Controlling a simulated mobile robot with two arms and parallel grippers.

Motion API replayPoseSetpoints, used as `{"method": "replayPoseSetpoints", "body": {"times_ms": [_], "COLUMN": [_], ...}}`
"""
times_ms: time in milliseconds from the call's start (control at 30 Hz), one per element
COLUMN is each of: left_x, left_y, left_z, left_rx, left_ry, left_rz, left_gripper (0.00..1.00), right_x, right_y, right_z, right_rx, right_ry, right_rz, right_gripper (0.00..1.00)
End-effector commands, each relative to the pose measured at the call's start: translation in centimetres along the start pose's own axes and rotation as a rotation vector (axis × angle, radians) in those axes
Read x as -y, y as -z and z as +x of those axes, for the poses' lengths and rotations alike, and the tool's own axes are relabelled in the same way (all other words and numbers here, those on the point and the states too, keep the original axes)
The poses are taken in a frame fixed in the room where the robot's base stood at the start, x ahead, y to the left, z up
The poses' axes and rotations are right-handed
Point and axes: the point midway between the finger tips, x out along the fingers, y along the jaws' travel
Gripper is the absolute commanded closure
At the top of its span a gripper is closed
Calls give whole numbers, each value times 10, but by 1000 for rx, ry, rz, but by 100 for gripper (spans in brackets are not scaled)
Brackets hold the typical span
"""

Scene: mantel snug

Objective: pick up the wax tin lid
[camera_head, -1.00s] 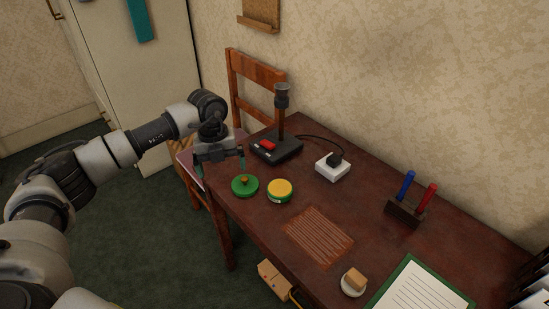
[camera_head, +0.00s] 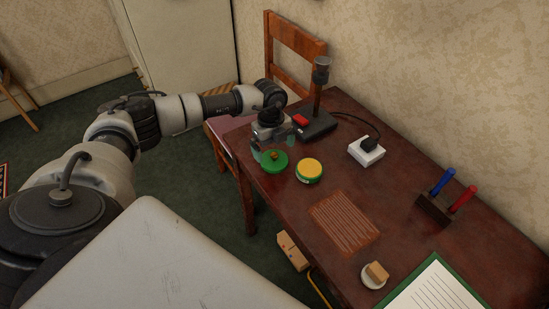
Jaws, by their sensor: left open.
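The wax tin lid (camera_head: 272,164) is a green disc with a small orange-brown knob. It lies on the dark wooden table near its left end. My left gripper (camera_head: 274,147) is open just above and behind the lid, its fingers spread to either side of the knob. I cannot tell whether they touch the lid. The wax tin (camera_head: 309,170), green with yellow wax showing, stands just right of the lid. My right gripper is out of view.
A black stand with a red switch (camera_head: 301,119) and post is behind the gripper. A white socket box (camera_head: 366,151), ribbed mat (camera_head: 345,223), small dish (camera_head: 372,280) and tool block (camera_head: 433,212) lie further right. A wooden chair (camera_head: 297,42) stands at the far end.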

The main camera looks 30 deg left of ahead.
Motion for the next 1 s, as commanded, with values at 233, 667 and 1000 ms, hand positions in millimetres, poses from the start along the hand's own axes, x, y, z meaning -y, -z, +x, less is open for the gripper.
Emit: {"method": "replayPoseSetpoints", "body": {"times_ms": [233,667,1000], "left_x": [-1,-1,0], "left_y": [-1,-2,-1], "left_z": [31,33,29], "left_rx": [0,0,0], "left_ry": [-2,-1,0], "left_rz": [0,1,1], "left_gripper": [0,26,27], "right_x": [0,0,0], "right_y": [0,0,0], "right_z": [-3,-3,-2], "right_rx": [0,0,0], "right_ry": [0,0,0], "right_rz": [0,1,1], "right_gripper": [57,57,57]}}
